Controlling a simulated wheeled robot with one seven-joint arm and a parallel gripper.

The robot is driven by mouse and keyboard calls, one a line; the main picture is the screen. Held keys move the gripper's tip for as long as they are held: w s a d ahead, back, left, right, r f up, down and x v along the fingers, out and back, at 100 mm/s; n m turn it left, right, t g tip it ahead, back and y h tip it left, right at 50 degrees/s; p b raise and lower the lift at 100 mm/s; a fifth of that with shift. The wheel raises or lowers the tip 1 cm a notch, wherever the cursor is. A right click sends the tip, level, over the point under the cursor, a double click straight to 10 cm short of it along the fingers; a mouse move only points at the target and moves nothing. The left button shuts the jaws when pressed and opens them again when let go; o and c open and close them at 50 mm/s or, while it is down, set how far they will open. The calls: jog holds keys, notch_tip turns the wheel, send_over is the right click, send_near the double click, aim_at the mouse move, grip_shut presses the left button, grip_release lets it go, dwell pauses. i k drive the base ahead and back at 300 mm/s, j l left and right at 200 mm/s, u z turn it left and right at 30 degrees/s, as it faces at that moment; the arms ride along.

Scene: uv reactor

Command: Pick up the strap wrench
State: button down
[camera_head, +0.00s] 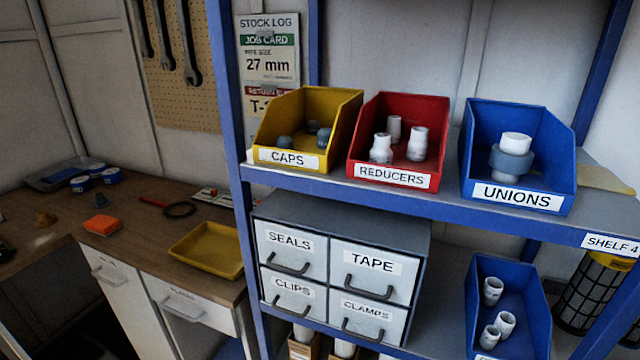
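What looks like the strap wrench (179,210) lies flat on the wooden workbench at the left of the head view. It has a short red handle pointing left and a dark round strap loop at its right end. Nothing covers it. My gripper is not in view.
Beside it on the workbench (130,243) are a yellow tray (208,250), an orange block (102,225) and blue-and-white rolls (110,176). A blue-framed shelf (232,150) with labelled bins and a drawer unit (340,275) stands to the right. Wrenches (190,60) hang on the pegboard.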

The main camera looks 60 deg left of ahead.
aim_at(167, 206)
jog(key=u, duration=2.3)
jog(key=i+j+u, duration=0.1)
jog(key=i+j, duration=0.2)
jog(key=i, duration=0.3)
jog(key=i+j+u, duration=0.15)
jog(key=i, duration=0.45)
jog(key=i+j+u, duration=0.1)
jog(key=i+j, duration=0.15)
jog(key=i, duration=0.35)
jog(key=i+j+u, duration=0.15)
jog(key=i, duration=0.5)
